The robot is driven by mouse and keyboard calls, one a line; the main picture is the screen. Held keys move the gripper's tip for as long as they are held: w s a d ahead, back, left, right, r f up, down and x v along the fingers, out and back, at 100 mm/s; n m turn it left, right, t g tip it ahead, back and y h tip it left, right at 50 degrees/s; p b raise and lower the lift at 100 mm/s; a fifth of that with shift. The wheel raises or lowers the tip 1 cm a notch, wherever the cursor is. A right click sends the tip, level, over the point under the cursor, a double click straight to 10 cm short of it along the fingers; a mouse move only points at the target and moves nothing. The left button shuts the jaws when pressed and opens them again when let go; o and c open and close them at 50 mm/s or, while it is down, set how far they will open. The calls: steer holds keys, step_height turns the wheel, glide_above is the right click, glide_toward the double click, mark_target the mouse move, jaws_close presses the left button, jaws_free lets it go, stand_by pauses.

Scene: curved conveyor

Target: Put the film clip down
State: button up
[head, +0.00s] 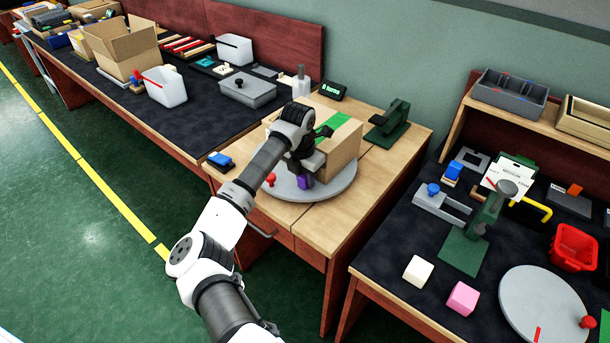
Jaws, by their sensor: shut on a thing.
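My gripper (303,172) is at the front side of a cardboard box (342,150) that stands on a round grey turntable (332,188). It is shut on a small purple piece, the film clip (304,182), low over the turntable. The arm and gripper hide part of the clip, and I cannot tell whether it touches the turntable. The box has a green strip (334,125) on top.
A red knob (270,178) is on the turntable's left side. A blue-and-black item (221,160) lies at the left of the wooden table. A dark green device (390,124) stands behind the box. The table's right front (375,190) is clear.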

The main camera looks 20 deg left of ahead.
mark_target(302, 179)
steer(key=shift+f, duration=0.2)
steer(key=o, duration=0.9)
steer(key=shift+r, duration=0.1)
steer(key=shift+o, duration=0.2)
step_height(302, 179, up, 12)
steer(key=s+b, duration=0.1)
steer(key=b, duration=0.2)
steer(key=shift+s+a, duration=0.15)
steer(key=shift+a, duration=0.05)
steer(key=shift+r, duration=0.15)
